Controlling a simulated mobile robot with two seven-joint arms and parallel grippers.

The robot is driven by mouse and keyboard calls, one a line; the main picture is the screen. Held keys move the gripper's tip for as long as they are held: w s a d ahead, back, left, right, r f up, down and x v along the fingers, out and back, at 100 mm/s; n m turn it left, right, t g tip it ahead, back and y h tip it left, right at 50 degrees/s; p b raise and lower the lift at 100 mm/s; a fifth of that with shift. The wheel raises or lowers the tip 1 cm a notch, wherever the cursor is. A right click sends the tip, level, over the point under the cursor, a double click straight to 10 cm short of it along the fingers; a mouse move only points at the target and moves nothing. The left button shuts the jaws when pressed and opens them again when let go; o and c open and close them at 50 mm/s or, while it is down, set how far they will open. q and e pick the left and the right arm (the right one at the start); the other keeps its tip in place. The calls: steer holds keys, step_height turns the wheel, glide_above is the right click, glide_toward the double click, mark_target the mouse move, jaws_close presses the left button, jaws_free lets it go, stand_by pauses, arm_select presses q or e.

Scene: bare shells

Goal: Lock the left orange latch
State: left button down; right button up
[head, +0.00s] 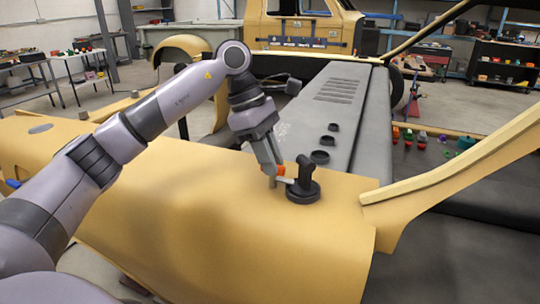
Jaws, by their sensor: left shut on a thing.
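The orange latch (280,170) is small and sits at the tips of my left gripper (274,182), just left of a round black fixture (303,190) with an upright post. A short light bar runs between the latch and the black fixture. My left gripper points down, with its fingers closed together at the latch. The fingers hide part of the latch, so I cannot tell its exact angle. The latch and fixture are on a tan curved body panel (200,235). My right gripper is not in view.
Black round rings (320,157) lie on the grey panel (345,100) behind the fixture. A tan curved bar (455,160) rises at the right. A tan vehicle cab (305,30) stands behind. Small coloured parts (420,138) lie on the dark surface at right.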

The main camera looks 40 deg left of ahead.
arm_select(q)
steer(key=shift+r, duration=0.1)
steer(key=c, duration=1.1)
jaws_free()
steer(key=v, duration=0.7)
steer(key=shift+r+b, duration=0.1)
steer(key=shift+b, duration=0.2)
